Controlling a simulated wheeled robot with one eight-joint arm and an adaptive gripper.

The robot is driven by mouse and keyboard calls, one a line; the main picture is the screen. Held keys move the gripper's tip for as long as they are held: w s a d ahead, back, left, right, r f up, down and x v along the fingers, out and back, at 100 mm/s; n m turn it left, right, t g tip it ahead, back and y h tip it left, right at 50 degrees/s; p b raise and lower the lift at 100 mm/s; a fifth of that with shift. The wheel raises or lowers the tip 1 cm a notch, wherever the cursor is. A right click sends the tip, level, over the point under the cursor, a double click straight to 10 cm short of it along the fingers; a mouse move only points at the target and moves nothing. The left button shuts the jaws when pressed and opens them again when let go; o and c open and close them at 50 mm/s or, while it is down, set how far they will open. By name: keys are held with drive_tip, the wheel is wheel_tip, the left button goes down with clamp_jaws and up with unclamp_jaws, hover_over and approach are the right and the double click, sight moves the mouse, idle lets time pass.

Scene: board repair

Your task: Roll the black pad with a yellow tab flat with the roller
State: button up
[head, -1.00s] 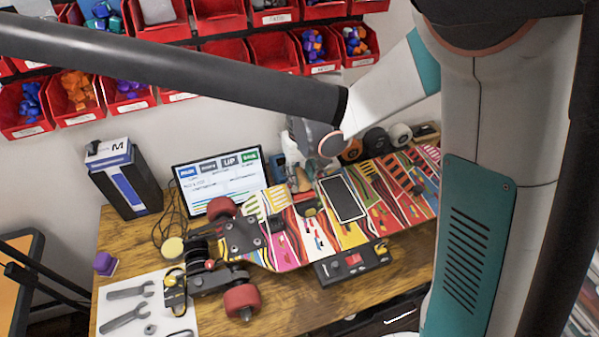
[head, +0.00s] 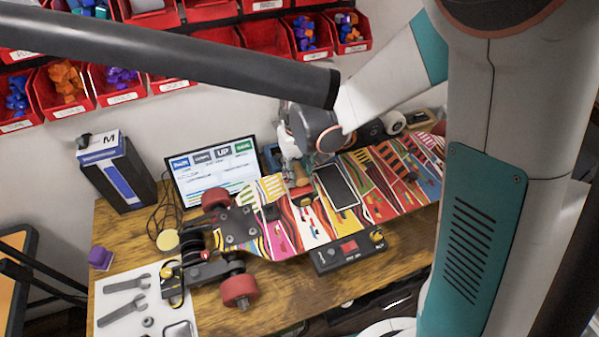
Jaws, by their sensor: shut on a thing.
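A black rectangular pad (head: 338,186) with a pale edge lies on the colourful skateboard deck (head: 285,240), right of my gripper. I cannot make out a yellow tab on it. My gripper (head: 300,174) is small in the head view and partly hidden by my wrist. It is shut on the roller (head: 302,184), whose brown handle shows beneath the wrist. The roller is at the deck, just left of the pad. I cannot tell whether it touches the deck or the pad's edge.
A black control box (head: 350,250) sits at the deck's front edge. Red wheels (head: 240,289) and a truck are at the left. A monitor (head: 212,175) stands behind. A white mat (head: 120,310) holds wrenches. Red bins (head: 60,90) line the wall.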

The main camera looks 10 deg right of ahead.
drive_tip(key=shift+w+a, duration=0.25)
drive_tip(key=shift+w, duration=0.85)
drive_tip(key=shift+w+a, duration=0.2)
drive_tip(key=shift+w, duration=0.9)
drive_tip(key=shift+s, duration=0.15)
drive_tip(key=shift+s+d, duration=0.25)
drive_tip(key=shift+s, duration=0.9)
drive_tip(key=shift+s+d+b, duration=0.15)
drive_tip(key=shift+s+b, duration=0.05)
drive_tip(key=shift+s, duration=0.55)
drive_tip(key=shift+s+d+b, duration=0.15)
drive_tip(key=shift+s+b, duration=0.05)
drive_tip(key=shift+s, duration=0.5)
drive_tip(key=shift+w+a, duration=0.2)
drive_tip(key=shift+w, duration=0.7)
drive_tip(key=shift+w+a, duration=0.15)
drive_tip(key=shift+w, duration=0.8)
drive_tip(key=shift+w+a, duration=0.2)
drive_tip(key=shift+w, duration=0.7)
wheel_tip(320, 180, up, 7)
drive_tip(key=p, duration=0.4)
